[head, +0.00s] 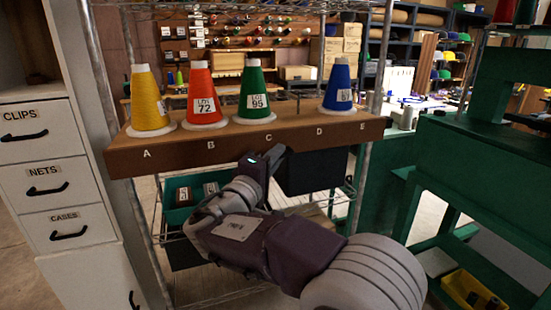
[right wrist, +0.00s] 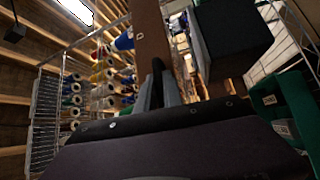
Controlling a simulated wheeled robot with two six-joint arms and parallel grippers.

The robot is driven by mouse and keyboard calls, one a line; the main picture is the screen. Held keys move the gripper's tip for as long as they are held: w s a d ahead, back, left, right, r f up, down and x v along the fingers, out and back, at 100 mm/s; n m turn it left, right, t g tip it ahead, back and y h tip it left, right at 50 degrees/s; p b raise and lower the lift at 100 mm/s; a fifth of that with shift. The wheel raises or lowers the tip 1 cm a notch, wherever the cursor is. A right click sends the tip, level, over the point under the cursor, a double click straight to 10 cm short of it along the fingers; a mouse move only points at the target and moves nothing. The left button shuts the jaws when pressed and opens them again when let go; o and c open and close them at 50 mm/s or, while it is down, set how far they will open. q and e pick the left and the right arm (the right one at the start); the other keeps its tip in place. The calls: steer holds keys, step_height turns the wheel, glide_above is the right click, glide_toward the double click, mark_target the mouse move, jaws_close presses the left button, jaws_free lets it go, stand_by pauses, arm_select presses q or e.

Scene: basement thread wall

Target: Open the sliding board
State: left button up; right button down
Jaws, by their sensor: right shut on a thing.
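The brown wooden board (head: 240,149), labelled A to E along its front, appears to be the sliding board. Yellow (head: 147,98), red (head: 202,92), green (head: 253,92) and blue (head: 338,84) thread cones stand on it; the E end is bare. My right gripper (head: 276,155) is at the board's lower front edge, below C. In the right wrist view its fingers (right wrist: 160,88) are shut on a dark handle (right wrist: 158,68) against the brown board (right wrist: 152,30). The fingertips are largely hidden in the head view. My left gripper is not in view.
A dark box (head: 315,171) hangs under the board beside my gripper. A green bin (head: 182,190) sits on the wire rack below. White drawers (head: 45,180) stand left, green shelving (head: 480,160) right.

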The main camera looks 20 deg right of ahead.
steer(key=c, duration=1.5)
jaws_free()
steer(key=shift+a, duration=0.1)
